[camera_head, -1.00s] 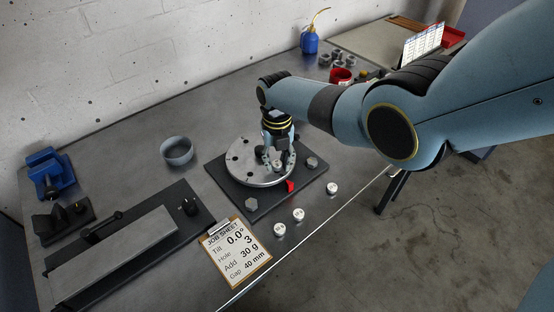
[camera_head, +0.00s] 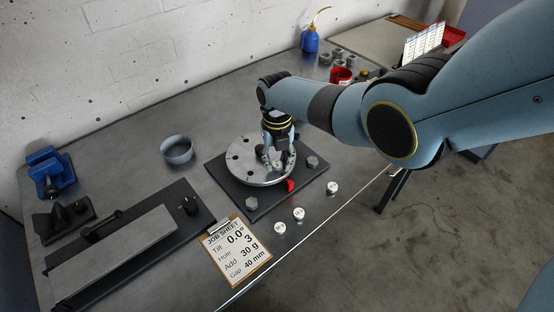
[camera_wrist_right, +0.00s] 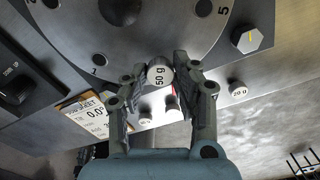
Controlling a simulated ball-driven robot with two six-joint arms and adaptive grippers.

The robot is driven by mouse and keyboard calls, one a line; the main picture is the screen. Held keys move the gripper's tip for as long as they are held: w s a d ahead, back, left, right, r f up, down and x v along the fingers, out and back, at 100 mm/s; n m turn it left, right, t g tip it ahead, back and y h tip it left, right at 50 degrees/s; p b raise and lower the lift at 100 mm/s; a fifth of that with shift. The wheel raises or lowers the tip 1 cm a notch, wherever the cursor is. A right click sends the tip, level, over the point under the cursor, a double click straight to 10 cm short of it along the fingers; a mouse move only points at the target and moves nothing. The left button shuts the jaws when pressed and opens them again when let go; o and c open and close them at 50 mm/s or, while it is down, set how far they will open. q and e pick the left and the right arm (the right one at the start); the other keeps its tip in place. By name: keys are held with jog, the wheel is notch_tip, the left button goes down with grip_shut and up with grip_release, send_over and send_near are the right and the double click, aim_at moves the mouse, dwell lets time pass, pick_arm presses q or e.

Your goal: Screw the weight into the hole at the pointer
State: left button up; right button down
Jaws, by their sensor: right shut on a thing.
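My right gripper (camera_head: 278,164) is over the near edge of the round metal rotor (camera_head: 246,168). Its two fingers are shut on a small weight (camera_wrist_right: 160,75), whose face reads 50 g in the right wrist view. The weight is at the rotor's rim, close to the red pointer (camera_head: 290,186). The hole under it is hidden, and I cannot tell how deep the weight sits. Rotor numbers 1 and 5 show in the wrist view. My left gripper is not in view.
Several things lie nearby: loose weights (camera_head: 298,214) along the front edge, one marked 20 g (camera_wrist_right: 238,90), and the job sheet (camera_head: 236,252) reading hole 3, add 30 g. A grey ring-shaped bowl (camera_head: 177,151) stands left of the dark base plate (camera_head: 224,184).

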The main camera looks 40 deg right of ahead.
jog(key=shift+f, duration=0.25)
jog(key=m, duration=0.7)
jog(key=shift+m, duration=0.4)
jog(key=m, duration=0.3)
jog(key=shift+m+p, duration=0.3)
jog(key=shift+m, duration=0.1)
jog(key=m, duration=0.3)
jog(key=shift+m, duration=0.3)
jog(key=m, duration=0.3)
jog(key=shift+m, duration=0.3)
